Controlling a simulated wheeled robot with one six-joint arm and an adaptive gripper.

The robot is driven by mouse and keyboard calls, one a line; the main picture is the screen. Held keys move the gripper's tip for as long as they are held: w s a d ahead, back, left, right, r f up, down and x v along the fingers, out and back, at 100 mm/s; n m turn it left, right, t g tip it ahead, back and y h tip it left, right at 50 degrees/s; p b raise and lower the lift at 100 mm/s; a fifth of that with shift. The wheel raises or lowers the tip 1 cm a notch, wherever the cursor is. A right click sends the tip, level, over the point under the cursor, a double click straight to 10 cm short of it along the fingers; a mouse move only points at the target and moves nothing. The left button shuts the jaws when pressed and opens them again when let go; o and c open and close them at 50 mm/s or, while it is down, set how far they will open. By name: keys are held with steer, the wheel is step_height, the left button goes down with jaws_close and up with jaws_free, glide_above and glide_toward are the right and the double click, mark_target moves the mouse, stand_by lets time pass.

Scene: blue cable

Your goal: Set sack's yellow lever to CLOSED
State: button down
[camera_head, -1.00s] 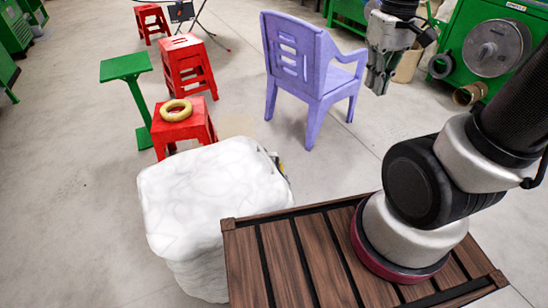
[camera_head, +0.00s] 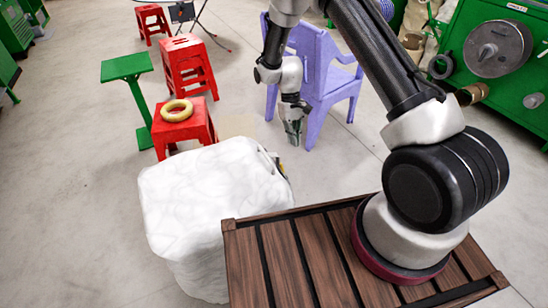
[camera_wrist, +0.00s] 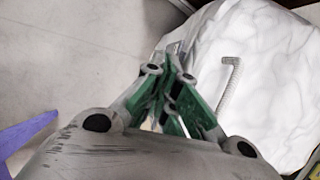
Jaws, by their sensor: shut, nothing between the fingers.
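The white sack (camera_head: 205,200) stands at the front left, beside the wooden slatted platform. A small dark and yellowish part (camera_head: 281,168) shows at its right edge, too small to tell whether it is the lever or how it is set. My gripper (camera_head: 294,142) is shut and empty, pointing down, right of and beyond the sack's far right corner. In the wrist view my gripper's green fingers (camera_wrist: 172,60) are together, and the sack (camera_wrist: 265,75) fills the right side with a grey ribbed strip (camera_wrist: 230,88) on it. No yellow lever can be made out there.
A purple chair (camera_head: 318,75) stands just behind my gripper. A red stool (camera_head: 183,128) with a yellow ring (camera_head: 177,110) stands behind the sack. The wooden platform (camera_head: 300,255) is at the front. Open floor lies right of the chair.

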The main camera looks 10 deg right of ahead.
steer(key=shift+n+t, duration=0.3)
steer(key=shift+t, duration=0.3)
steer(key=w+a+f, duration=0.1)
steer(key=w+f, duration=0.1)
steer(key=f, duration=0.1)
steer(key=w+a+f, duration=0.1)
steer(key=w+f, duration=0.1)
steer(key=f, duration=0.2)
steer(key=w+a+f, duration=0.1)
steer(key=w+f, duration=0.1)
steer(key=f, duration=0.1)
steer(key=shift+f, duration=0.3)
steer(key=w+a+r+t, duration=0.1)
steer(key=w, duration=0.4)
steer(key=shift+w+a+n+t+y, duration=0.3)
steer(key=shift+w+n+y, duration=0.05)
steer(key=shift+n+y, duration=0.05)
steer(key=shift+r, duration=0.1)
step_height(320, 180, down, 10)
steer(key=s, duration=0.1)
steer(key=shift+a, duration=0.15)
steer(key=shift+s+r, duration=0.1)
steer(key=shift+r, duration=0.1)
steer(key=shift+s+r+t, duration=0.15)
steer(key=shift+t, duration=0.25)
